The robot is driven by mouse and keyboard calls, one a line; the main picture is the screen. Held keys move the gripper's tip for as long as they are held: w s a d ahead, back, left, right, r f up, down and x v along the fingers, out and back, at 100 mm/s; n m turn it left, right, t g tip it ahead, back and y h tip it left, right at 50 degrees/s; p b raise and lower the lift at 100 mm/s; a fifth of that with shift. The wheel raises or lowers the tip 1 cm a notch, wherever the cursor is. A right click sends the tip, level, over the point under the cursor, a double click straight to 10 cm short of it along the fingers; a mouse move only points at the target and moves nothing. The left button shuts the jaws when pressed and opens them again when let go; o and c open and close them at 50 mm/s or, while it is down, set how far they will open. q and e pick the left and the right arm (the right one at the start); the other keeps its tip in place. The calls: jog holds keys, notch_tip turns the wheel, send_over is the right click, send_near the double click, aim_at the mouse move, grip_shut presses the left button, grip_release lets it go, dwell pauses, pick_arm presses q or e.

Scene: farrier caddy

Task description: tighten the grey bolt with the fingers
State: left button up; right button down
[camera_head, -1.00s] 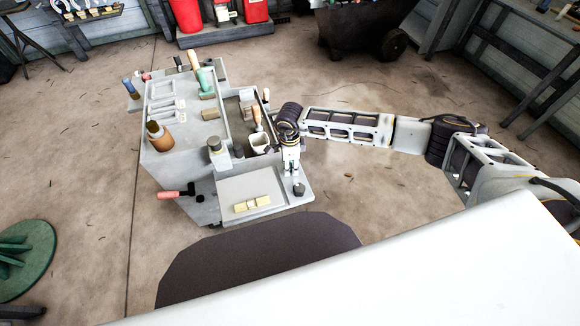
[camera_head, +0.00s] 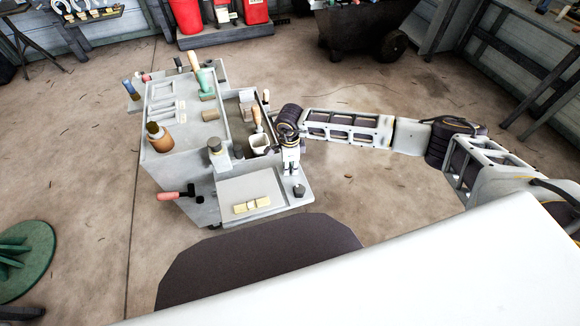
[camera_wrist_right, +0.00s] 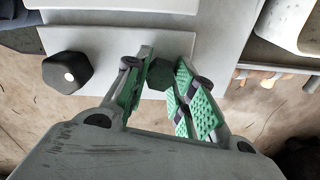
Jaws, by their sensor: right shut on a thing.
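The grey bolt (camera_wrist_right: 168,74) has a dark grey hexagonal head and shows between the green finger pads in the right wrist view. My right gripper (camera_wrist_right: 166,66) is shut on this head, one finger on each side. In the head view my right gripper (camera_head: 290,170) points down at the right edge of the caddy (camera_head: 250,187), and it hides the bolt there. My left gripper is in neither view now.
A dark hexagonal knob (camera_wrist_right: 67,72) with a white dot stands beside the gripper; it also shows in the head view (camera_head: 299,190). A yellow block (camera_head: 252,205) lies on the caddy's front plate.

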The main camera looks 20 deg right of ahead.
jog(key=shift+m+p, duration=0.5)
jog(key=shift+m, duration=2.4)
jog(key=shift+m+p, duration=0.5)
jog(key=shift+m, duration=0.7)
jog(key=c, duration=1.3)
grip_release()
jog(key=shift+f, duration=0.1)
jog(key=shift+c, duration=0.2)
